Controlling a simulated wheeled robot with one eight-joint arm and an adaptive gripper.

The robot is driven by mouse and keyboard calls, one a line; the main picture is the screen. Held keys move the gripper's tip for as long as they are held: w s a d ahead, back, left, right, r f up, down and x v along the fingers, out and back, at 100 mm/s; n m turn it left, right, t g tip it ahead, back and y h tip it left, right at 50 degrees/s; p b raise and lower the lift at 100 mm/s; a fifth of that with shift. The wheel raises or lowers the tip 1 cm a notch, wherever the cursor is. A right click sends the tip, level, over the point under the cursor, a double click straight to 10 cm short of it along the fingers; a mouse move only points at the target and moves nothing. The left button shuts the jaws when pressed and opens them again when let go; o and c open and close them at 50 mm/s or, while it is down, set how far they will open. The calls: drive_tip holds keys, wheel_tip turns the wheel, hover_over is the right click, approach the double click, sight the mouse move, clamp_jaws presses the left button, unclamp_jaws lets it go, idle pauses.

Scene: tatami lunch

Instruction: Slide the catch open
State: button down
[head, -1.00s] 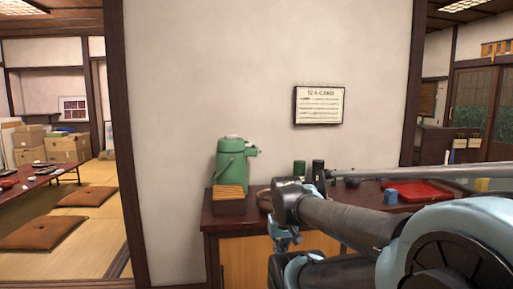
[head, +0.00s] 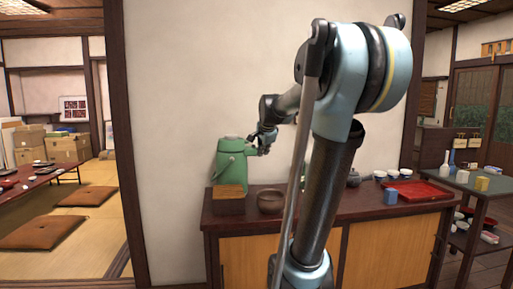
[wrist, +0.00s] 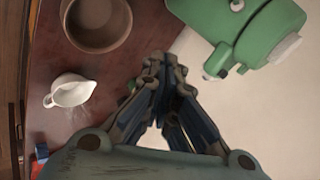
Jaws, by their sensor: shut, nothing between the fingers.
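A green jug (head: 229,170) with a lid and a spout stands on the left end of the dark counter, against the wall. In the wrist view the jug (wrist: 265,38) fills the upper right, and a small pale and dark fitting (wrist: 218,72) shows at its near edge. I cannot tell for certain whether this fitting is the catch. My gripper (head: 264,139) is beside the upper right of the jug, near its spout. In the wrist view my gripper's fingers (wrist: 162,66) are together and empty, apart in the picture from the fitting.
A wooden box (head: 229,204) stands in front of the jug, and a brown bowl (head: 270,202) beside it. A white pitcher (wrist: 70,91) stands on the counter (wrist: 105,75). A red tray (head: 420,191) and a blue cup (head: 390,198) are at the right. The wall is close behind.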

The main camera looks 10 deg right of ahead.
drive_tip(key=w+r+m+t, duration=0.1)
drive_tip(key=w+r+m, duration=0.3)
drive_tip(key=w, duration=0.6)
drive_tip(key=shift+w+d+r+t, duration=0.15)
drive_tip(key=shift+r+t, duration=0.15)
drive_tip(key=shift+r, duration=0.45)
approach(256, 148)
wheel_tip(256, 148, down, 4)
drive_tip(key=w, duration=0.2)
drive_tip(key=shift+w+d, duration=0.15)
drive_tip(key=shift+w, duration=1.65)
drive_tip(key=shift+w, duration=1.4)
drive_tip(key=shift+s, duration=0.1)
